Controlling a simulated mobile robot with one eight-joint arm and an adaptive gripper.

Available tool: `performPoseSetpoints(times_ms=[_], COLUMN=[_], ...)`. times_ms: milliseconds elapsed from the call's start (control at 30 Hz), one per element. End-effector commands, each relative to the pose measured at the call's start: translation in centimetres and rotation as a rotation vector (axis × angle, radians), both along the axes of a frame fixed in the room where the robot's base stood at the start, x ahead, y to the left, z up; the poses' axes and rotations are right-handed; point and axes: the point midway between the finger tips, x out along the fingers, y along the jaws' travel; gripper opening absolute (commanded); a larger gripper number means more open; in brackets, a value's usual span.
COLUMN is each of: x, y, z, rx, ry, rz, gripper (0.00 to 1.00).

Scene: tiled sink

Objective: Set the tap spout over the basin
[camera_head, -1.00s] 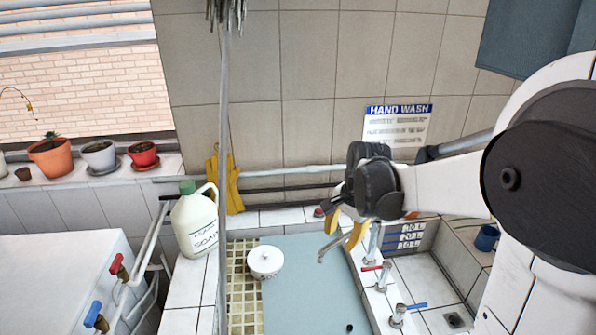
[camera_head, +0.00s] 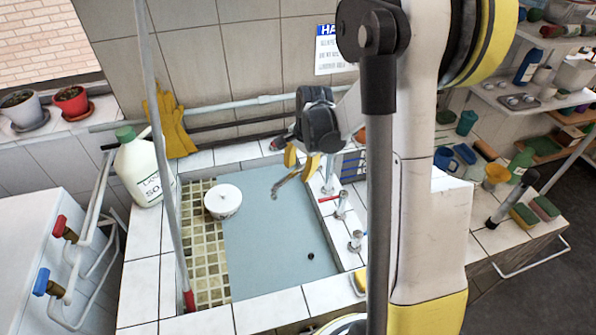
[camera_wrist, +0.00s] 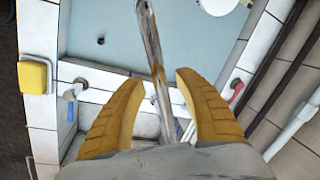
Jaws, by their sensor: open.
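The metal tap spout (camera_head: 287,183) reaches from the right rim of the sink, with its tip over the right part of the blue-grey basin (camera_head: 270,240). My gripper (camera_head: 300,164) is at the spout, its yellow fingers on either side of it. In the wrist view the fingers of my gripper (camera_wrist: 157,80) are apart, and the spout (camera_wrist: 151,40) runs between them with gaps on both sides. The spout's base is partly hidden by my gripper. The red-handled tap (camera_head: 341,203) and blue-handled tap (camera_head: 356,241) stand on the right rim.
A soap jug (camera_head: 143,168) and yellow gloves (camera_head: 172,125) are behind left. A pole (camera_head: 165,150) rises at the left. A yellow sponge (camera_wrist: 34,76) lies on the rim. Shelves (camera_head: 540,100) stand right.

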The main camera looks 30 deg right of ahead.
Motion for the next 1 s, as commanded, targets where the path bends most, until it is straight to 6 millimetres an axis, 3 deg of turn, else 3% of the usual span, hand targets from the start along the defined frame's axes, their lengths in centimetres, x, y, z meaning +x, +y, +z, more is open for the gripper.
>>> performPoseSetpoints(times_ms=[300, 433, 467, 1000], x=[0.04, 0.04, 0.04, -0.64], y=[0.03, 0.03, 0.03, -0.16], z=[-0.29, -0.28, -0.28, -0.39], rx=[0.000, 0.000, 0.000, -0.001], ry=[0.000, 0.000, 0.000, 0.001], rz=[0.000, 0.000, 0.000, 0.038], gripper=[0.40, 0.02, 0.00, 0.00])
